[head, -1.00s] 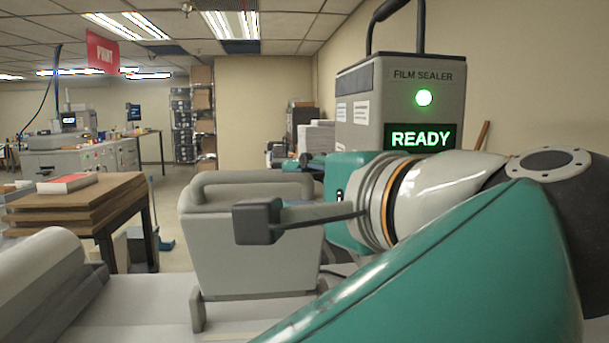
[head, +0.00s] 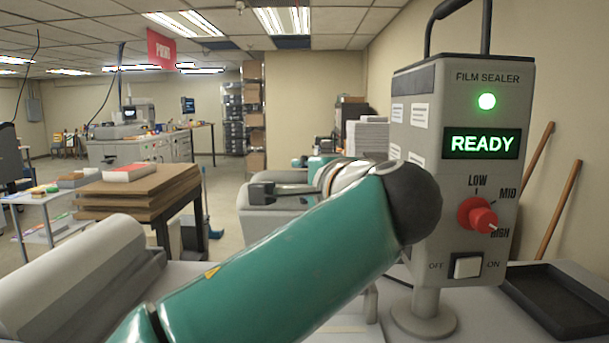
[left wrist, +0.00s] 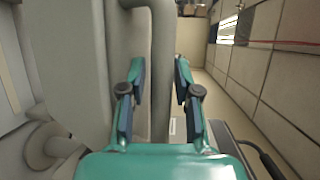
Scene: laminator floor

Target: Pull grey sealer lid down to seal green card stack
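The grey sealer lid (head: 258,222) stands raised behind my left arm in the head view; the arm covers its lower part. In the left wrist view, a grey bar (left wrist: 162,45), apparently the lid's handle, runs between the two teal fingers of my left gripper (left wrist: 160,75). The fingers are apart, with a gap showing beside the bar. In the head view the left gripper (head: 304,163) is small and partly hidden beyond the wrist. The green card stack is not visible in either view. My right gripper is not in view.
The film sealer box (head: 435,100) stands right of my arm, with a lit READY sign, a red knob (head: 478,215) and a switch. A black tray (head: 560,300) lies at the right. A pale roll (head: 90,270) lies at the left front. Stacked brown boards (head: 140,190) stand farther back.

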